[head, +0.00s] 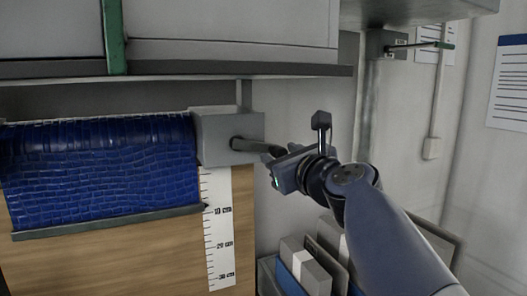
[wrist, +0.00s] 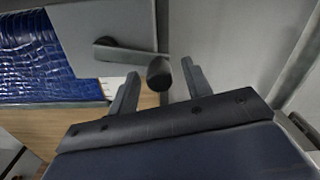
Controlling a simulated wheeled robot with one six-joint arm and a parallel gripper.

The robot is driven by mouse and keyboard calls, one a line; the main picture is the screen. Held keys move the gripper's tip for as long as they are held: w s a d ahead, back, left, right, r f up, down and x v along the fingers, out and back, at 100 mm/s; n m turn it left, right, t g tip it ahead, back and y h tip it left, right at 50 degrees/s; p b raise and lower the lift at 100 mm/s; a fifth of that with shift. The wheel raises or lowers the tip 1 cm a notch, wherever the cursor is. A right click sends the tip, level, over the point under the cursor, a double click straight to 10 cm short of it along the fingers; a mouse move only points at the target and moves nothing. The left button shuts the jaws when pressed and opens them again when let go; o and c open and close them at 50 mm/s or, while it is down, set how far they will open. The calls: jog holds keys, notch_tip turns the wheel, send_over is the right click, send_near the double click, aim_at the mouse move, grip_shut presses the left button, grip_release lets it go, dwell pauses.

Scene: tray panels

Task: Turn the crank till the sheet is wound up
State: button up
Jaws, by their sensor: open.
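The blue, crocodile-patterned sheet (head: 100,165) hangs partly down over a wooden panel, and its grey bottom bar (head: 110,222) ends just above the 10 cm mark of the ruler (head: 217,235). The grey crank box (head: 215,125) is at the sheet's upper right. The dark crank (head: 245,144) sticks out of it towards my gripper (head: 277,168). In the wrist view, the crank arm (wrist: 130,53) runs sideways to a dark round handle (wrist: 158,73). My gripper (wrist: 160,69) is open, with one finger on each side of the handle; visible gaps separate them.
A grey cabinet edge (head: 180,69) overhangs the sheet and box. A bin with boxes (head: 305,268) stands below my arm. Another lever (head: 425,45) sits on the wall at upper right. The pale wall behind my gripper is clear.

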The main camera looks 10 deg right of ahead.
jog(key=shift+w+a, duration=0.15)
jog(key=shift+w, duration=0.45)
jog(key=shift+c, duration=0.4)
grip_shut()
